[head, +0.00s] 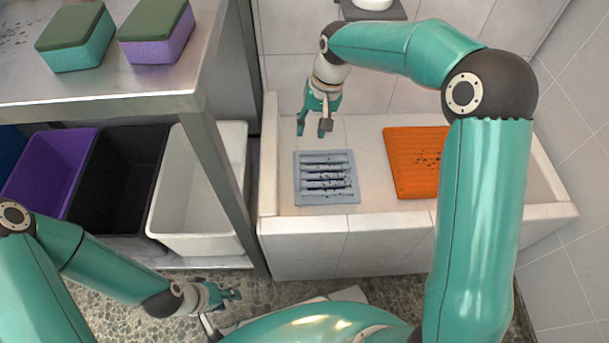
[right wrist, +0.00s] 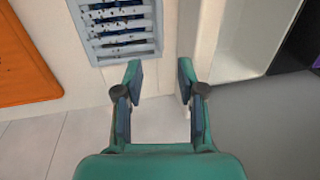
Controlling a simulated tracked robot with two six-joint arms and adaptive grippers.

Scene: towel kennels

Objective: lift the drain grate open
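The drain grate (head: 325,184) is a grey square frame with slats and dark specks on them. It lies flat in the floor of the tiled basin (head: 370,132), and it also shows at the top of the right wrist view (right wrist: 122,28). My right gripper (head: 314,129) is open and empty, above the basin behind the grate and apart from it. Its two spread fingers (right wrist: 160,78) show in the right wrist view, with the grate beyond them to the upper left. My left gripper (head: 234,293) is low at the front, outside the basin; its finger opening is unclear.
An orange ribbed mat (head: 405,155) with dark specks lies right of the grate. A metal table (head: 120,100) at left bears two sponges, teal (head: 75,52) and purple (head: 160,48). Purple (head: 45,175), black (head: 110,185) and white (head: 195,215) bins stand underneath. The basin's front wall (head: 310,250) is raised.

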